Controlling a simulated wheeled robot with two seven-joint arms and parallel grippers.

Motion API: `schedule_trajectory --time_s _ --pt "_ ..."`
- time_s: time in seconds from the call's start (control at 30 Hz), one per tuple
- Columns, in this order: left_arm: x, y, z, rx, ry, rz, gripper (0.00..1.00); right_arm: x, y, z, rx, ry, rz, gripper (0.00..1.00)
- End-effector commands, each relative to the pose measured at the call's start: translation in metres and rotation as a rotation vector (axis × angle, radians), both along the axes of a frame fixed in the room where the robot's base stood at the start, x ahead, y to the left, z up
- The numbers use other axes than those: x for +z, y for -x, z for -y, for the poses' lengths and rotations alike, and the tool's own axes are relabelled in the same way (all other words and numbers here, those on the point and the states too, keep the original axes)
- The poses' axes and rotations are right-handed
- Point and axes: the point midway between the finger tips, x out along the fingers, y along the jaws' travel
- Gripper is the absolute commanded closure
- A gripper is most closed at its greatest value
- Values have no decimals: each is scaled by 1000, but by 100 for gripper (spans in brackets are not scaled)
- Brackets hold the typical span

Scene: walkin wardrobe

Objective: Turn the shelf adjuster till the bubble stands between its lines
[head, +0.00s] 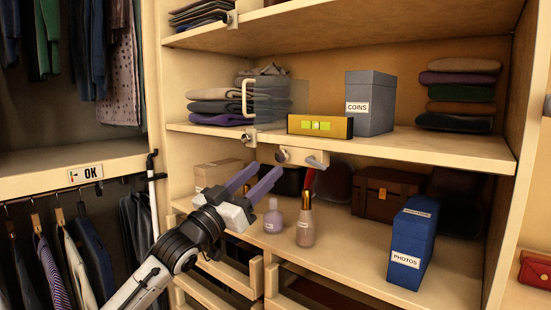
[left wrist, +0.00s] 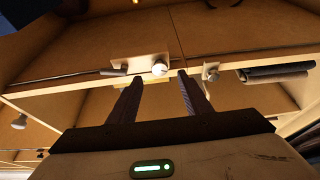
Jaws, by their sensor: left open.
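A yellow spirit level (head: 320,126) with a green vial stands on the middle shelf. The bubble's place against its lines is too small to tell. Below the shelf's front edge is a pale plate with a round knob (head: 283,156) at its left and a grey lever (head: 317,161) at its right. My left gripper (head: 267,168) is open, its two fingers reaching up just below and left of the knob. In the left wrist view the knob (left wrist: 160,69) shows between and beyond the fingertips (left wrist: 160,77), with nothing held. My right gripper is not in view.
Another small knob bracket (head: 250,139) sits left on the shelf edge. A grey COINS box (head: 370,103) stands beside the level. On the lower shelf are a purple bottle (head: 273,217), a taller bottle (head: 306,222) and a blue PHOTOS box (head: 411,243), near my left gripper's right side.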

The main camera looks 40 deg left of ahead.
Motion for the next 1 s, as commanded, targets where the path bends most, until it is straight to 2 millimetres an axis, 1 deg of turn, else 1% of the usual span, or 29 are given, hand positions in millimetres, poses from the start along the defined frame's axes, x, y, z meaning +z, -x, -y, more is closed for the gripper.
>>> schedule_trajectory --time_s 0.03,0.2,0.3,0.5,0.73,0.77,0.8,1.0 --pt "8 -9 1 0 0 3 55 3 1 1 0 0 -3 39" --pt "17 -34 3 0 1 1 55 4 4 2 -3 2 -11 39" --pt "20 -44 3 -1 2 0 55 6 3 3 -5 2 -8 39" --pt "22 -53 4 0 0 -1 55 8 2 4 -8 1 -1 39" --pt "21 -54 4 0 0 -2 55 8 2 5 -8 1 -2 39" --pt "21 -54 4 0 0 -2 57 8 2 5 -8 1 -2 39" --pt "21 -54 4 0 0 -2 64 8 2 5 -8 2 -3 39" --pt "21 -54 5 -1 -1 -2 97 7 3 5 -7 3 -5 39"
